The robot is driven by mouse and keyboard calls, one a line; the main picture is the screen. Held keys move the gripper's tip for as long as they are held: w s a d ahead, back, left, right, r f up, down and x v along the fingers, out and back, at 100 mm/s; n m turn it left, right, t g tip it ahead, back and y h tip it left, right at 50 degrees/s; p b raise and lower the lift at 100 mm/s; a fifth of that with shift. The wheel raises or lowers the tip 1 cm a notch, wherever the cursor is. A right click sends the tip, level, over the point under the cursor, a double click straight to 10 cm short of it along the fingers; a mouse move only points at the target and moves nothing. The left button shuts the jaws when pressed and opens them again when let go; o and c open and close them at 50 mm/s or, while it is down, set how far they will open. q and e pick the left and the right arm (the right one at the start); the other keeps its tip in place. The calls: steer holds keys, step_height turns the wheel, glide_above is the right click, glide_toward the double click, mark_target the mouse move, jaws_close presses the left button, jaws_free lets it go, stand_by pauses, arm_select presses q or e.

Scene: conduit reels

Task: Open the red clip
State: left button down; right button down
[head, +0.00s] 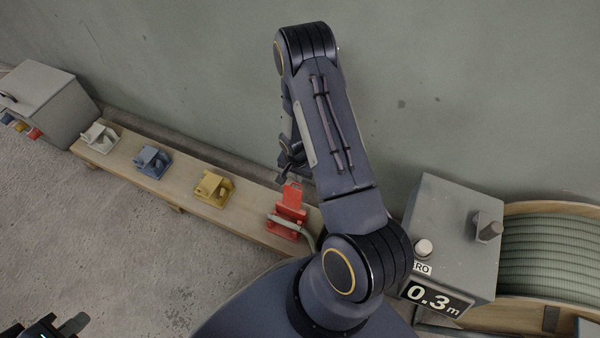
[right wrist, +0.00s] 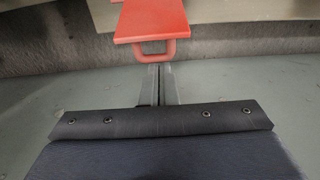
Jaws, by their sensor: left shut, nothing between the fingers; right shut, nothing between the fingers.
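The red clip (head: 290,205) stands at the right end of the wooden bench, with a grey conduit (head: 290,226) lying across it. I cannot tell for sure whether its lid is latched. In the right wrist view a flat red part of the clip (right wrist: 152,20) with a small red loop (right wrist: 160,50) shows at the top. My right gripper (head: 287,174) is shut and empty beside the clip; in the right wrist view its fingertips (right wrist: 160,68) are at the loop, and contact is unclear. My left gripper (head: 75,325) is shut and empty at the lower left corner, away from the bench.
Yellow (head: 213,188), blue (head: 152,161) and white (head: 100,137) clips stand along the bench (head: 180,180). A grey box (head: 45,100) is at the far left. A grey meter box (head: 455,225) reading 0.3 m and a conduit reel (head: 550,255) are at right. The wall is close behind.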

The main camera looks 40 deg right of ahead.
steer(key=shift+s+a+r+p, duration=0.4)
steer(key=shift+a+r, duration=0.25)
steer(key=shift+a, duration=0.2)
steer(key=shift+s+a, duration=0.15)
steer(key=shift+r, duration=0.15)
steer(key=shift+r+p, duration=0.65)
steer(key=shift+r, duration=0.45)
step_height(320, 180, up, 7)
steer(key=p, duration=0.2)
steer(key=shift+a+p, duration=0.3)
steer(key=shift+p, duration=0.05)
